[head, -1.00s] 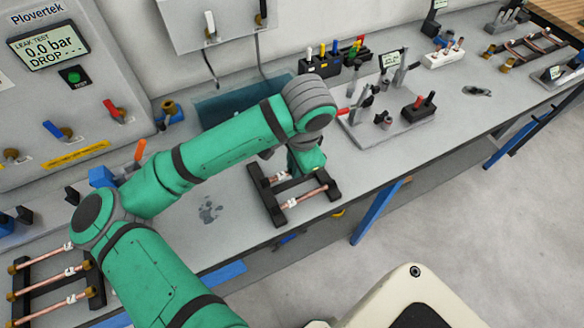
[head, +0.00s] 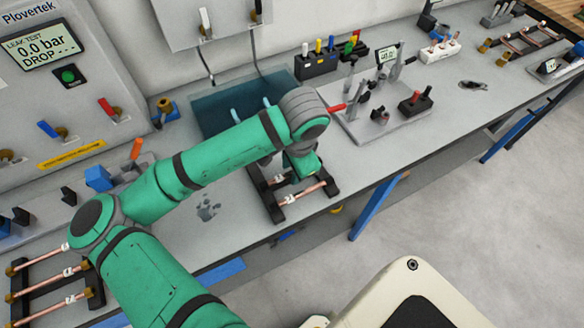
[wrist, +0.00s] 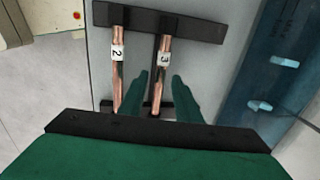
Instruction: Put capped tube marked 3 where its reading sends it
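Tube 3 (wrist: 163,65), a copper tube with a white tag marked 3, lies across a dark rack (wrist: 200,28) in the wrist view. Tube 2 (wrist: 117,70) lies parallel on its left. My gripper (wrist: 160,78) is open, with one green finger on each side of tube 3 in the picture. No contact shows, and I cannot judge the height gap. In the head view my gripper (head: 300,172) is over the rack (head: 274,208), and the hand hides part of it. The caps on the tube ends are not clear.
A leak test panel (head: 40,45) reading 0.0 bar stands at the left. A dark teal mat (head: 212,108) with pale blue pieces lies behind the arm. A grey fixture plate (head: 395,125) is right of the rack. Another tube rack (head: 95,285) is at the left front.

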